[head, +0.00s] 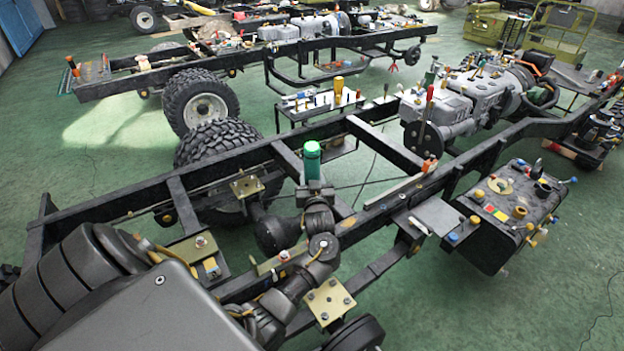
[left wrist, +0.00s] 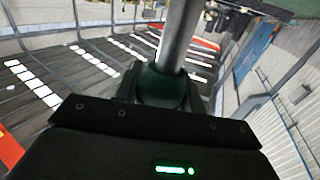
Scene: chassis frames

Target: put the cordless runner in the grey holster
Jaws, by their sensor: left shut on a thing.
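In the left wrist view my left gripper (left wrist: 160,92) is shut on a dark green thing with a thick grey shaft, which I take to be the cordless runner (left wrist: 178,38). The shaft runs from between the fingers out past the top of the picture. Its lower part is hidden by the black gripper body. I cannot pick out the grey holster in either view. My right gripper is not in view.
A black chassis frame (head: 112,209) crosses the head view, with a grey engine (head: 452,108) and a tank (head: 505,235) with small parts on it. A small table (head: 303,112) is behind. Green floor (head: 420,320) is free in front.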

